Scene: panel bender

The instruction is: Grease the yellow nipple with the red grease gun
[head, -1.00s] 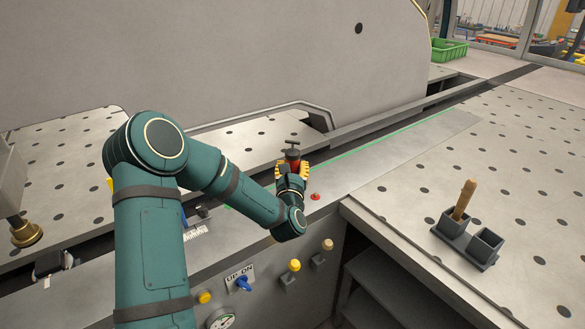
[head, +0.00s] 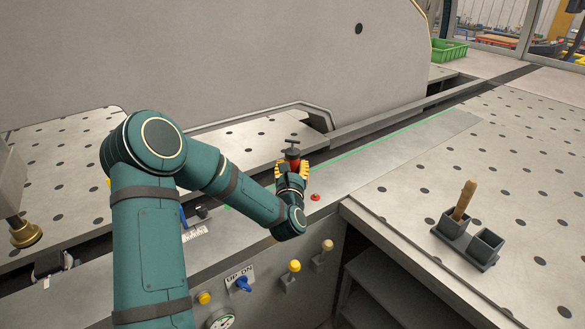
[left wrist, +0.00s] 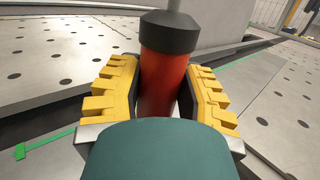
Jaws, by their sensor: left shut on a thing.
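The red grease gun (head: 294,154), with a dark cap and T-shaped handle on top, stands upright in my left gripper (head: 292,170) above the near metal ledge. In the left wrist view its red barrel (left wrist: 163,82) is between the yellow-padded fingers of my left gripper (left wrist: 163,95), which is shut on it. Its lower end is hidden. A yellow knob-like tip, apparently the yellow nipple (head: 294,265), sits on a grey bracket on the front panel, below the gripper and apart from the gun. My right gripper is not in view.
A beige tip (head: 327,244) sits on a similar bracket to the right. A red button (head: 315,197) is close beside my gripper. A blue switch (head: 243,283), yellow button (head: 204,297) and gauge (head: 221,319) are lower left. A grey two-cup holder (head: 463,246) with a wooden handle stands on the right table.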

